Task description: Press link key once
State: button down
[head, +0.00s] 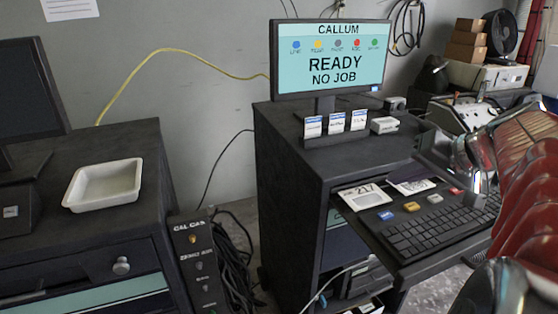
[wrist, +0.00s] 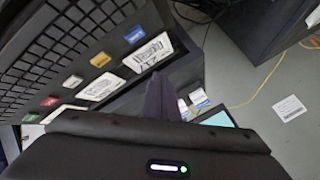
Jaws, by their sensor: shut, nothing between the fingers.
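The link key is the blue key (head: 385,215) at the left end of a row of coloured keys on the keyboard tray; the screen legend pairs blue with what reads as LINK. It also shows in the wrist view (wrist: 133,33), near the keyboard's corner. My gripper (wrist: 160,82) is shut and empty, its dark fingers showing at the middle of the wrist view. In that picture the blue key lies above and left of the fingertips, with a gap between them.
Yellow (head: 411,206), grey (head: 435,198) and red (head: 456,190) keys sit beside it. The keyboard (head: 440,232) and printed cards (head: 362,197) lie around them. The monitor (head: 330,60) reads READY, NO JOB. A white tray (head: 75,200) stands left.

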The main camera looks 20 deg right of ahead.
jog(key=shift+f, duration=3.7)
jog(key=shift+f, duration=0.75)
jog(key=shift+r, duration=0.8)
jog(key=shift+r, duration=0.15)
notch_tip(320, 180, up, 5)
jog(key=shift+f, duration=0.15)
dwell(0.6)
dwell(0.6)
